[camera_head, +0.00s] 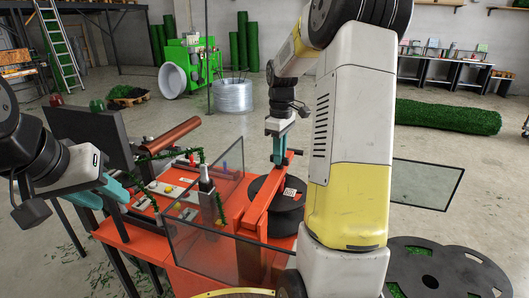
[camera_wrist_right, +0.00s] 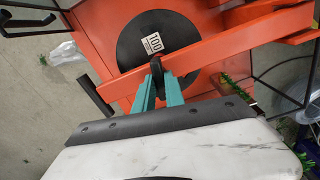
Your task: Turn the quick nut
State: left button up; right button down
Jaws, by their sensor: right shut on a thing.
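The quick nut (camera_wrist_right: 158,67) is a small dark piece at the orange bar (camera_wrist_right: 205,48), in front of a black disc (camera_wrist_right: 133,42) with a white "100" label. My right gripper (camera_wrist_right: 161,77) is shut on the nut with its teal fingertips. In the head view my right gripper (camera_head: 278,158) reaches down to the upper end of the orange bar (camera_head: 262,195); the nut is too small to make out there. My left gripper (camera_head: 117,191), with teal fingers, hangs at the left over the orange machine; its opening is unclear.
Clear panels (camera_head: 205,240) stand on the orange machine table (camera_head: 110,232), left of the bar. A dark monitor (camera_head: 90,135) and a copper-coloured roller (camera_head: 170,136) are behind my left gripper. A wire coil (camera_head: 232,97) stands on the floor behind.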

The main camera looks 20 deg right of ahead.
jog(key=m, duration=2.1)
jog(key=shift+m, duration=0.3)
dwell(0.4)
jog(key=c, duration=1.4)
grip_release()
notch_tip(320, 180, up, 8)
jog(key=shift+f, duration=0.1)
